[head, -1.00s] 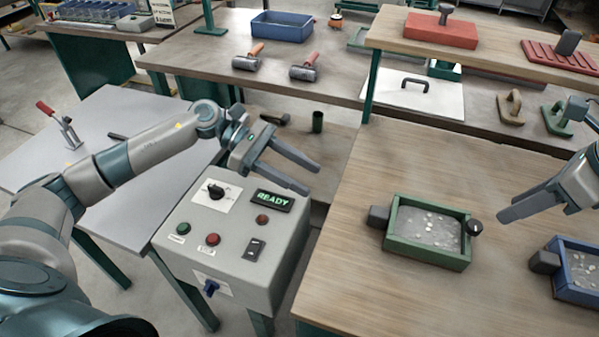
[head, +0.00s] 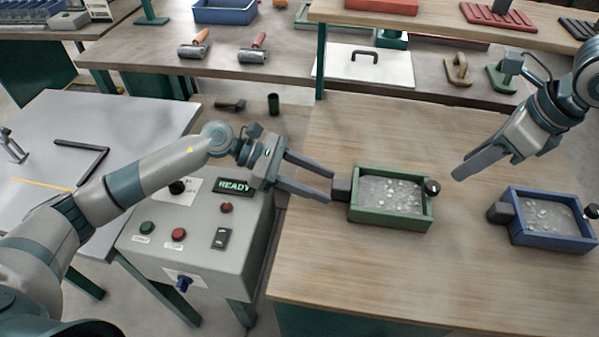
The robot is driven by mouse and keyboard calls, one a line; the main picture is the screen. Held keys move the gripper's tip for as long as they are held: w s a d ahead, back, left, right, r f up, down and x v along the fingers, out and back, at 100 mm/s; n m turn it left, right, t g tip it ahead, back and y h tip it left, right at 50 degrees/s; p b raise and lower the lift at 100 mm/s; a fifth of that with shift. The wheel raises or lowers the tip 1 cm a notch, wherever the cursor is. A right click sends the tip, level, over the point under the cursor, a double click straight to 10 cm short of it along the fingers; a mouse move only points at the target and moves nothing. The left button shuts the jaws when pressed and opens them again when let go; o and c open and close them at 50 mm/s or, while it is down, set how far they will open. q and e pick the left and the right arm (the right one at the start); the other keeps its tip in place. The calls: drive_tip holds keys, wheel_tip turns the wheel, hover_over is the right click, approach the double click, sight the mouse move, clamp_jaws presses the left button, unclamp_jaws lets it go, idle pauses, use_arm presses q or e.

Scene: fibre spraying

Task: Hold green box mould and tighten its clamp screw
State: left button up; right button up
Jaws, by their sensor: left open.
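The green box mould (head: 392,219) sits on the wooden bench. Pale bits lie on the grey surface inside it. A dark block (head: 341,188) sticks out from its left side. A round black knob (head: 432,187), seemingly the clamp screw, is at its right side. My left gripper (head: 331,187) is open, its fingertips just left of the dark block and pointing at it. Whether they touch the block I cannot tell. My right gripper (head: 459,175) is above and right of the knob, pointing down-left. Its fingers overlap in this view, so its opening is unclear.
A blue box mould (head: 548,238) with its own dark block stands to the right. A control box (head: 203,243) with a READY display is below my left arm. A white board (head: 369,66) with a handle lies behind. The front of the wooden bench is clear.

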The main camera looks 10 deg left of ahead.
sight(330, 187)
use_arm(q)
drive_tip(key=shift+x, duration=1.5)
drive_tip(key=shift+c, duration=0.4)
clamp_jaws()
